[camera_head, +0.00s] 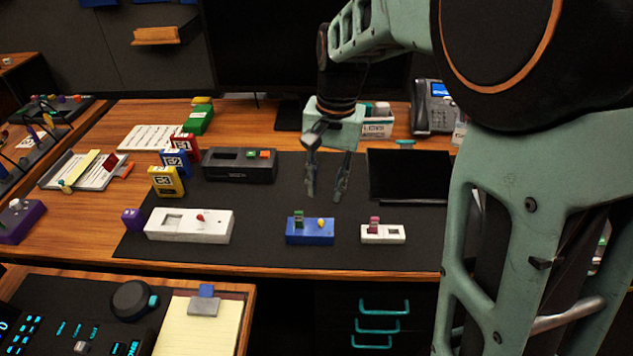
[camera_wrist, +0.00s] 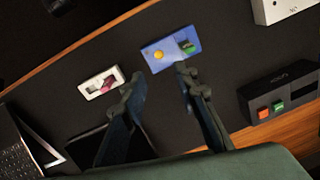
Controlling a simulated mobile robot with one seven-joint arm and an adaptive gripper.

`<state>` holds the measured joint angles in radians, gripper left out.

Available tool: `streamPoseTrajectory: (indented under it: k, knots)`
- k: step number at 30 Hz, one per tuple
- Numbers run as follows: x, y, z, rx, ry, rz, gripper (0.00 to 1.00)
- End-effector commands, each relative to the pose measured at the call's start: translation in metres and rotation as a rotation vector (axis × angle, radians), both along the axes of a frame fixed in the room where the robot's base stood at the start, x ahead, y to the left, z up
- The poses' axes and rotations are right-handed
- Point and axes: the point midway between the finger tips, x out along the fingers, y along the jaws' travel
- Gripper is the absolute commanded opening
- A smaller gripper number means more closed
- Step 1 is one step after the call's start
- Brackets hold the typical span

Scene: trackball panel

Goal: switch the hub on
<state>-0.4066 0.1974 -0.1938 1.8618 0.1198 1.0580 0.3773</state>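My gripper (camera_head: 325,188) hangs over the dark mat with its two fingers apart and nothing between them. It is above and behind a blue box (camera_head: 309,238) with a green switch (camera_head: 299,219) and a yellow knob (camera_head: 321,223). In the wrist view the blue box (camera_wrist: 171,49) lies just beyond the fingertips (camera_wrist: 159,85). A small white box (camera_head: 383,234) with a pink rocker (camera_head: 374,225) stands to its right. A black box (camera_head: 240,170) has an orange and a green button; its label in the wrist view (camera_wrist: 283,92) is too small to read surely. I cannot tell which box is the hub.
A long white box (camera_head: 188,232) with a red lever stands left of the blue box. Yellow, blue and red blocks marked E (camera_head: 167,183) stand farther left. A dark tablet (camera_head: 410,176) lies at the right. The mat (camera_head: 270,225) is bare between the boxes.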

Motion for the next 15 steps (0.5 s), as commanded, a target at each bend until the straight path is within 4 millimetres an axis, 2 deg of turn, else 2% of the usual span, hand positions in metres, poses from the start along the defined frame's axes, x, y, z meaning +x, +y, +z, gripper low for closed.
streamPoseTrajectory:
  k: [5, 15]
  knots:
    - [0.000, 0.002, -0.019, -0.002, 0.002, 0.002, 0.28]
    - [0.000, 0.006, -0.082, -0.002, 0.003, 0.001, 0.28]
